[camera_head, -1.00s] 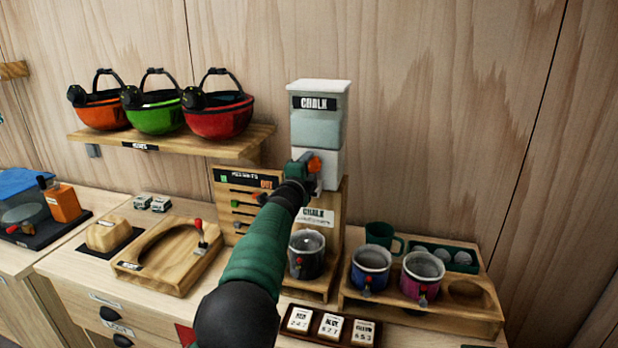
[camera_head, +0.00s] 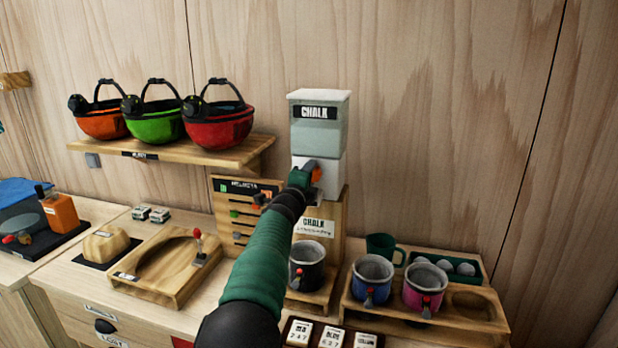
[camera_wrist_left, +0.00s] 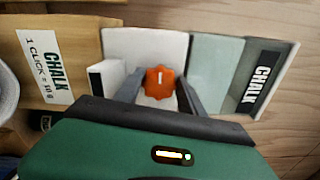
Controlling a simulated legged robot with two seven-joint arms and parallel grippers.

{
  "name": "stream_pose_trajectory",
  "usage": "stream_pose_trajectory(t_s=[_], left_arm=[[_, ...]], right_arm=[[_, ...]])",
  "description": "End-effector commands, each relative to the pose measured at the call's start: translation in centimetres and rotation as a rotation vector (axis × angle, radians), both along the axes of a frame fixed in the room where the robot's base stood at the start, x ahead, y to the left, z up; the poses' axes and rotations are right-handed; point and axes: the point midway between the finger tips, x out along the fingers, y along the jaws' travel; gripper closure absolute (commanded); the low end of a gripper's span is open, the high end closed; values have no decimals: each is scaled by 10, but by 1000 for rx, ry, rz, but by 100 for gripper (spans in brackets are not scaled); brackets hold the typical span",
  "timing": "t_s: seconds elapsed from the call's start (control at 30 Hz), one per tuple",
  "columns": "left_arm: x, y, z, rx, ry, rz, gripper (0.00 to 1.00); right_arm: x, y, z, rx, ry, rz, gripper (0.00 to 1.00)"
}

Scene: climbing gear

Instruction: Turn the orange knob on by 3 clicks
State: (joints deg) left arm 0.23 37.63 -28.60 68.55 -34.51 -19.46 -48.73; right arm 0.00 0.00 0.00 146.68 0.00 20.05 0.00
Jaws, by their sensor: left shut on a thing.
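The orange knob (camera_head: 317,174) is on the white lower front of the chalk dispenser (camera_head: 318,137). In the left wrist view the knob (camera_wrist_left: 160,82) shows a short white mark running up and down the picture. My left gripper (camera_wrist_left: 159,93) is shut on the knob, with one grey finger on each side of it. In the head view the gripper (camera_head: 303,178) hides part of the knob. A dark cup (camera_head: 307,268) with a red-tipped clip stands below the dispenser. My right gripper is not in view.
A label reading "CHALK 1 CLICK" (camera_wrist_left: 45,65) is beside the dispenser. A blue cup (camera_head: 372,280) and a pink cup (camera_head: 424,290) stand in a wooden rack at right. A slider board (camera_head: 240,207) is close left of my arm.

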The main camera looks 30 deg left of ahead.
Motion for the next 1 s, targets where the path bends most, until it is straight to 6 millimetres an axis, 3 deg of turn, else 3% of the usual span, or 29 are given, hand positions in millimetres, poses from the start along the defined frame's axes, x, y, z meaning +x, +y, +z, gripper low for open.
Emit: stream_pose_trajectory(t_s=[0.03, 0.2, 0.57, 0.67, 1.0], left_arm=[[1, -2, -10, -3, 15, -1, 51], [1, -1, -7, -2, 11, 0, 31], [-6, -3, -4, -2, 4, -1, 31], [-23, -6, -6, -2, 2, -1, 31], [-119, -28, -9, -8, 2, -3, 31]], right_arm=[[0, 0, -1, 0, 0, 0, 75], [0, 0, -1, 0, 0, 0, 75], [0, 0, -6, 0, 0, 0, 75], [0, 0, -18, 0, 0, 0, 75], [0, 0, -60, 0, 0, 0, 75]])
